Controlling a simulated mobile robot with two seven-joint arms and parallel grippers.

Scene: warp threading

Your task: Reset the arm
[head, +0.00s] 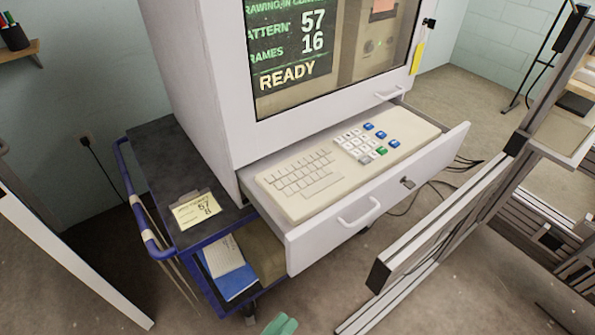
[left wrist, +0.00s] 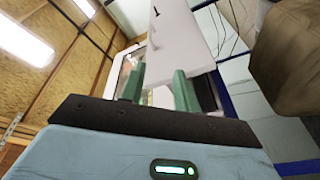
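My left gripper (head: 281,325) shows as green fingertips at the bottom edge of the head view, over the floor in front of the cabinet. In the left wrist view its two green fingers (left wrist: 157,80) stand apart with nothing held between them. The rest of the left arm is out of the head view. My right gripper shows in neither view.
An open drawer (head: 350,210) with a keyboard (head: 300,172) juts from the white cabinet (head: 190,70). A blue cart (head: 150,240) with a yellow note (head: 196,209) stands left. A metal frame (head: 430,250) stands right. The floor in front is partly clear.

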